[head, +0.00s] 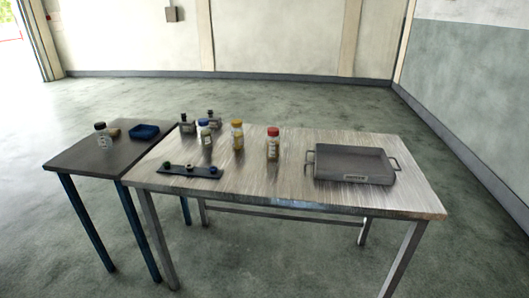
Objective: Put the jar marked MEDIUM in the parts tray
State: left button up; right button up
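The grey metal parts tray (352,179), with a handle at each side and a small label on its front, stands on the right part of the metal table. It looks empty. Left of it stand a red-lidded jar (273,147), a yellow-lidded jar (237,139), a pale jar with a dark lid (206,139) and, partly behind that, a blue-lidded jar (203,124). A clear jar with a black lid (104,140) stands on the dark side table. The jar labels are too small to read, so I cannot tell which says MEDIUM. Neither gripper shows.
Two dark bottle-like items (187,124) stand at the metal table's back left. The side table (72,155) also holds a blue tray (144,131) and a tan item (112,132). The metal table's front middle is clear.

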aim_at(329, 164)
jog(key=u, duration=0.65)
jog(key=i, duration=1.65)
jog(key=z, duration=0.7)
